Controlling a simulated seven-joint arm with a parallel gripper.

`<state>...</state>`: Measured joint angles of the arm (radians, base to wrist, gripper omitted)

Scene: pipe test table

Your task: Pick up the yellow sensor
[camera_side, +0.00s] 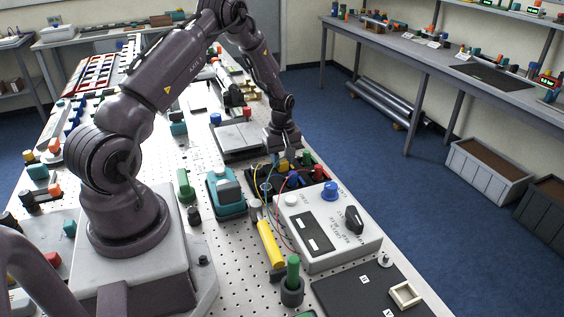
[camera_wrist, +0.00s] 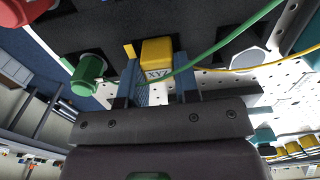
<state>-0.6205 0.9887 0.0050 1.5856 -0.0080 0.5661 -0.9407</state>
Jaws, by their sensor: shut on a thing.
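In the side view, my gripper (camera_side: 284,152) points down at the dark sensor board (camera_side: 262,186), and a bit of the yellow sensor (camera_side: 284,165) shows below the fingers. The sensor is at or very close to the board; I cannot tell whether it is clear of it.
A green part (camera_wrist: 88,72) and a red part (camera_wrist: 14,62) stand close by in the wrist view. A green wire (camera_wrist: 225,45) passes near the sensor. In the side view, a white control box (camera_side: 325,225), a yellow cylinder (camera_side: 270,243) and a teal device (camera_side: 226,192) surround the board.

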